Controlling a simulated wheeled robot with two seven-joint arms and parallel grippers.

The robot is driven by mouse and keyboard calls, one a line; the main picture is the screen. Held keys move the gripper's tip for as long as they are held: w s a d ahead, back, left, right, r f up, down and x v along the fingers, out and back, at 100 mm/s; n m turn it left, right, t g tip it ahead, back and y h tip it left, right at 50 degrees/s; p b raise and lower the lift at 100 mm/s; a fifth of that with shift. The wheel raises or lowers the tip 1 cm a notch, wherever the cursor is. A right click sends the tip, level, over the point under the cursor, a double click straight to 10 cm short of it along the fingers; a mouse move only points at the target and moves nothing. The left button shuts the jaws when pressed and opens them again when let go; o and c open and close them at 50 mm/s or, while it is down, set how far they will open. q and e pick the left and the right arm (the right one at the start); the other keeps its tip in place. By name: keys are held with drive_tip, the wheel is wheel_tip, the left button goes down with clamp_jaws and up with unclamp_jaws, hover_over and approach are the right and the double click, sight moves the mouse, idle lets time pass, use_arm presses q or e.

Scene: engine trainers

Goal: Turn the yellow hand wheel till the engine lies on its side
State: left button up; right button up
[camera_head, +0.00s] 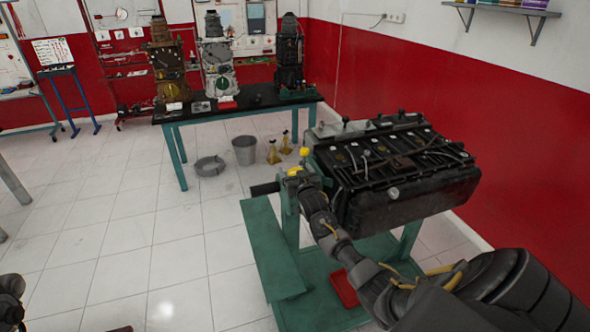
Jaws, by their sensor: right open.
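The black engine (400,180) is mounted on a green stand (268,245) right of the middle. Its ribbed upper face with pipes and caps faces up and slightly toward me. Small yellow parts of the hand wheel (304,151) show at the left end of the engine, at the top of the stand's post. My right arm reaches in from the lower right. My right gripper (302,181) is open at the yellow parts; its fingers are small and partly hidden, and I cannot tell whether they touch the wheel. My left gripper is not visible; only a dark part of mine shows at the lower left.
A black-topped table (255,101) with several engine parts stands at the back. A grey bucket (244,151), a grey round pan (209,166) and yellow stands (273,153) are on the floor. A red wall (500,130) is behind the engine.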

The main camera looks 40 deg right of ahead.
drive_tip(key=shift+w, duration=0.1)
drive_tip(key=shift+c, duration=0.3)
drive_tip(key=c, duration=0.9)
drive_tip(key=shift+f+m+h, duration=0.1)
drive_tip(key=shift+m+h, duration=0.3)
drive_tip(key=shift+h, duration=0.1)
drive_tip(key=shift+d+m+g+h+b, duration=0.1)
drive_tip(key=shift+m+g+h+b, duration=0.25)
drive_tip(key=shift+m+g+h, duration=0.25)
drive_tip(key=o, duration=1)
drive_tip(key=shift+c, duration=0.2)
